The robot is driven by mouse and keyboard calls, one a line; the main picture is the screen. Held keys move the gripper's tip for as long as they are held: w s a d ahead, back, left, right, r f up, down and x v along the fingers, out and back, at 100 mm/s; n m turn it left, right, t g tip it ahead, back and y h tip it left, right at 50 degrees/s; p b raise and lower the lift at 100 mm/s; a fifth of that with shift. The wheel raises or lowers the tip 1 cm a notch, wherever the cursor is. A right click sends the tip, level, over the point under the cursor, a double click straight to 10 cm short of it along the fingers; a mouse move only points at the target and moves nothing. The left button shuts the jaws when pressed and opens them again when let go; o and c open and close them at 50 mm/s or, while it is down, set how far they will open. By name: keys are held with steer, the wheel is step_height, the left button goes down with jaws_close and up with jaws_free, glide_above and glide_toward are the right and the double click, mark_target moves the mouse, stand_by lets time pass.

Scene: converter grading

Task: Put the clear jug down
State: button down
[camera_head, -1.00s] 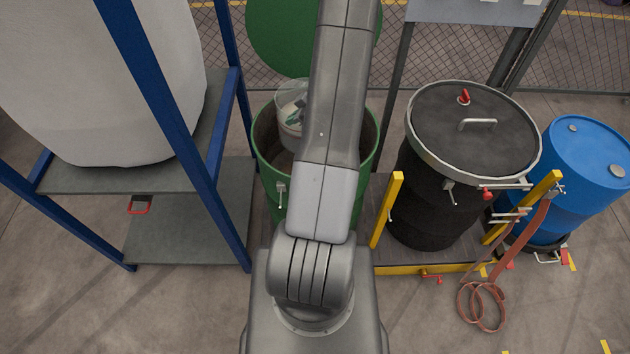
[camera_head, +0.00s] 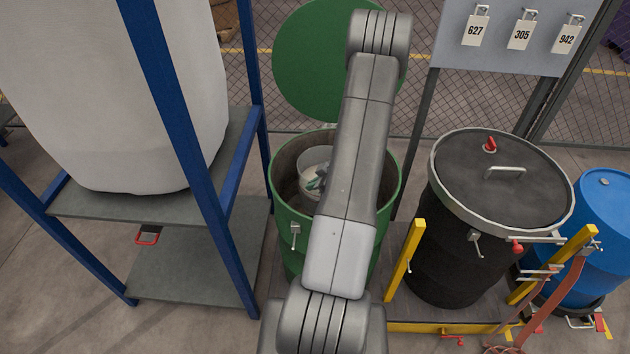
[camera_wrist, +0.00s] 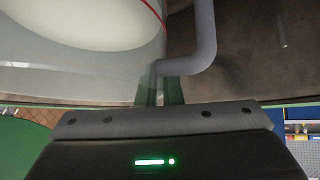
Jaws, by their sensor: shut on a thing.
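The clear jug (camera_head: 310,158) is in the mouth of the open green drum (camera_head: 282,215), partly hidden behind my arm. Pale contents show inside it. In the wrist view, the jug (camera_wrist: 85,58) fills the upper left, with a whitish area edged by a red line; its grey tubular handle (camera_wrist: 203,35) bends down toward my fingers. My gripper (camera_wrist: 160,92) is shut on the jug at the handle side; the exact contact is hard to see. Whether the jug's base touches anything in the drum is hidden.
The drum's green lid (camera_head: 322,62) stands up behind it. A closed black drum (camera_head: 500,185) with yellow posts is at right, beside a blue drum (camera_head: 608,215). A blue-framed rack (camera_head: 190,165) holding a large white bag (camera_head: 120,90) stands close on the left.

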mark_target(314, 193)
steer(key=shift+f, duration=1.8)
steer(key=shift+f+b, duration=0.55)
steer(key=shift+f, duration=0.05)
steer(key=c, duration=1.6)
jaws_free()
steer(key=shift+r, duration=0.25)
steer(key=p+v, duration=0.2)
steer(key=v, duration=1)
steer(key=shift+s+r, duration=0.1)
steer(key=shift+r, duration=0.15)
